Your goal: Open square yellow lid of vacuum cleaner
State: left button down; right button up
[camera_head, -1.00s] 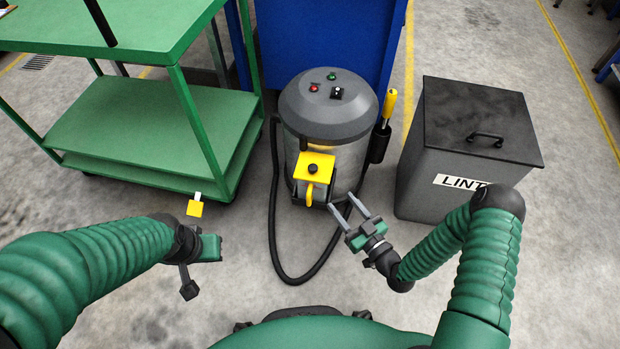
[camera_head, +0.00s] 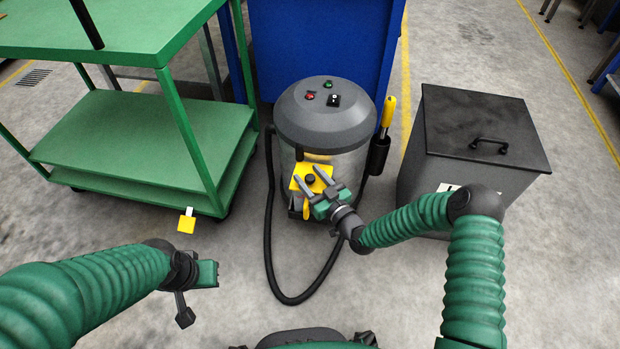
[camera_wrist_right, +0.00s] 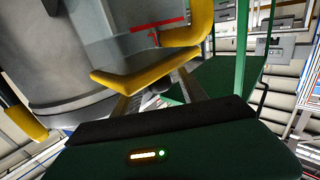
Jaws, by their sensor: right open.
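The vacuum cleaner (camera_head: 325,116) is a grey drum with a dark domed top, standing in the middle of the head view. Its square yellow lid (camera_head: 299,184) with a black knob (camera_head: 310,179) is low on its front. My right gripper (camera_head: 306,170) is open, its two fingers overlapping the lid in the head view. In the right wrist view the fingers (camera_wrist_right: 160,92) reach toward a yellow plate (camera_wrist_right: 150,70) with a curved yellow part (camera_wrist_right: 190,25); contact is unclear. My left gripper (camera_head: 207,273) is at lower left, away from the vacuum; its jaws are unclear.
A black hose (camera_head: 271,250) loops on the floor before the vacuum. A yellow-handled tool (camera_head: 388,111) hangs at its right side. A grey bin (camera_head: 425,170) with a dark lid stands right, a green cart (camera_head: 150,130) left. A blue cabinet (camera_head: 320,45) is behind.

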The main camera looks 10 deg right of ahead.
grip_shut()
dwell(1.3)
